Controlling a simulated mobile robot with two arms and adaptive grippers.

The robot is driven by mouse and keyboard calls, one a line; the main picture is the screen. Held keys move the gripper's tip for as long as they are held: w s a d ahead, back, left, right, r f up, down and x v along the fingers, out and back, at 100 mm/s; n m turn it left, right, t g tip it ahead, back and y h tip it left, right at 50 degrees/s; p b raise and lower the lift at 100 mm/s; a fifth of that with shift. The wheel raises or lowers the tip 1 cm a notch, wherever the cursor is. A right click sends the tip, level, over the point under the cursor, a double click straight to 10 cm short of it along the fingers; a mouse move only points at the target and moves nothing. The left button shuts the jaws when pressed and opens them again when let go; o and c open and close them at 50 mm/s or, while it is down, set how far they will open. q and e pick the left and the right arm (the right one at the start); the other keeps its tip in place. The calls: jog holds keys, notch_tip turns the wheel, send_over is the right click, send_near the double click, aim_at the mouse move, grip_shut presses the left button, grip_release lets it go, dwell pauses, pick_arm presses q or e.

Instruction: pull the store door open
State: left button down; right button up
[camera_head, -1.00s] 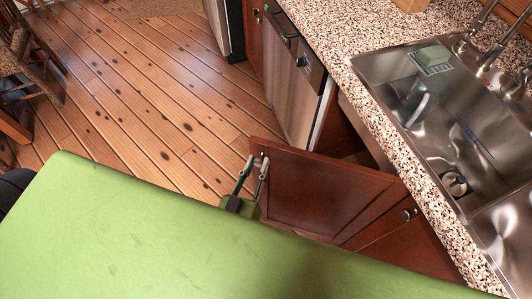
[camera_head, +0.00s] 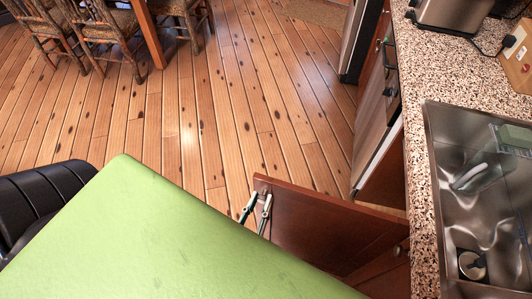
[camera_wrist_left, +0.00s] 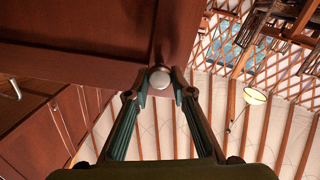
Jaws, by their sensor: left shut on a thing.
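The store door (camera_head: 318,227) is a reddish-brown wooden cabinet door under the counter. In the head view it stands well out from the cabinet front, swung open. Its small round metal knob (camera_wrist_left: 159,78) is near the door's free edge. My left gripper (camera_head: 262,200) is at that free edge, with its two fingers on either side of the knob. In the left wrist view my left gripper (camera_wrist_left: 158,93) is shut on the knob, and the door panel rises above it. My right gripper is not in view.
A speckled counter (camera_head: 413,160) with a steel sink (camera_head: 450,205) runs along the right. A dishwasher (camera_head: 378,115) stands beyond the open door. Wooden floor (camera_head: 215,130) is clear to the left and ahead. Chairs (camera_head: 105,30) stand at the back left.

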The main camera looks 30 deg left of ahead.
pick_arm(q)
jog(key=shift+s+r, duration=0.1)
dwell(0.3)
jog(key=c, duration=1.8)
grip_release()
jog(key=shift+o, duration=0.2)
jog(key=s+d, duration=0.2)
jog(key=s, duration=1)
jog(key=shift+d, duration=0.2)
